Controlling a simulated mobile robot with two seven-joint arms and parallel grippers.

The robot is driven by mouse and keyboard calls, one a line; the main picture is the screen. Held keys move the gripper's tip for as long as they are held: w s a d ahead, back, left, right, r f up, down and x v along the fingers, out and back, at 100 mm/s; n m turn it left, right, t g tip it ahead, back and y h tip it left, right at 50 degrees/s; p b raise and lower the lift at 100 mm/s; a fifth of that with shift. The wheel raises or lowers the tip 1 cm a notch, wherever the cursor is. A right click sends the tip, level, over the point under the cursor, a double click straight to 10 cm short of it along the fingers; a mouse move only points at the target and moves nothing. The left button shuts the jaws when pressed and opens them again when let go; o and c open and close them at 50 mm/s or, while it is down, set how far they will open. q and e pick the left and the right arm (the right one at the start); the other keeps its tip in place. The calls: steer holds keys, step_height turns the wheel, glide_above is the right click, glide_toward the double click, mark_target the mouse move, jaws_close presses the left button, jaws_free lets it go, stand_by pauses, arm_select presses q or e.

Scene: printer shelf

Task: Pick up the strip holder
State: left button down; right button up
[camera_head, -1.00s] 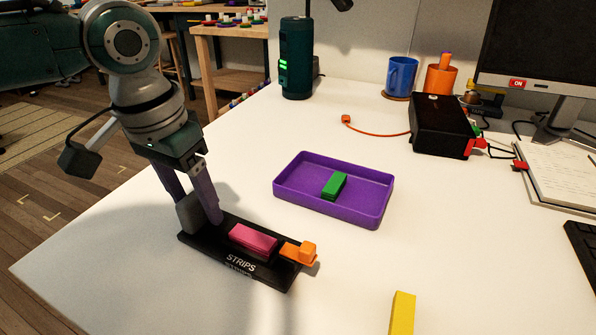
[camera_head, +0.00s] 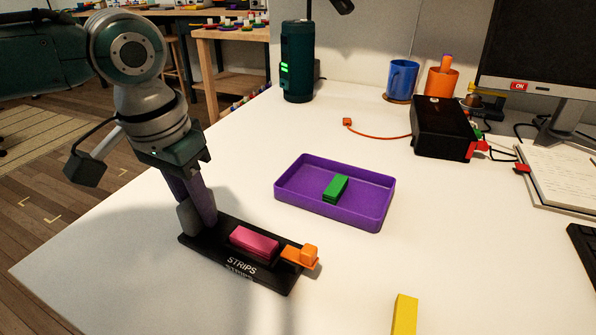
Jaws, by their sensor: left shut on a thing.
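The strip holder (camera_head: 270,273) is a black tray marked STRIPS at the front left of the white table. It carries a pink block (camera_head: 254,241) in its middle and an orange piece (camera_head: 300,256) at its right end. My left gripper (camera_head: 197,217) points down at the holder's left end. Its fingers are close together and shut on the holder there; the exact contact is partly hidden by the fingers. The holder appears to rest on the table. My right gripper is not in view.
A purple tray (camera_head: 290,203) with a green block (camera_head: 335,188) stands behind and right of the holder. A yellow block (camera_head: 404,314) lies at the front. A black box (camera_head: 441,128), mugs and a monitor stand at the back right. The table between is clear.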

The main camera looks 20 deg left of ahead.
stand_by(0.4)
arm_select(q)
step_height(320, 180, up, 20)
steer(key=p, duration=0.5)
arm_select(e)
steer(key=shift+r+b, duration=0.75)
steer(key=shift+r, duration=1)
arm_select(q)
steer(key=shift+f+b, duration=0.9)
steer(key=shift+f, duration=6.05)
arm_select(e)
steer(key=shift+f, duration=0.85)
arm_select(q)
steer(key=shift+f+p, duration=0.35)
steer(key=shift+f, duration=0.05)
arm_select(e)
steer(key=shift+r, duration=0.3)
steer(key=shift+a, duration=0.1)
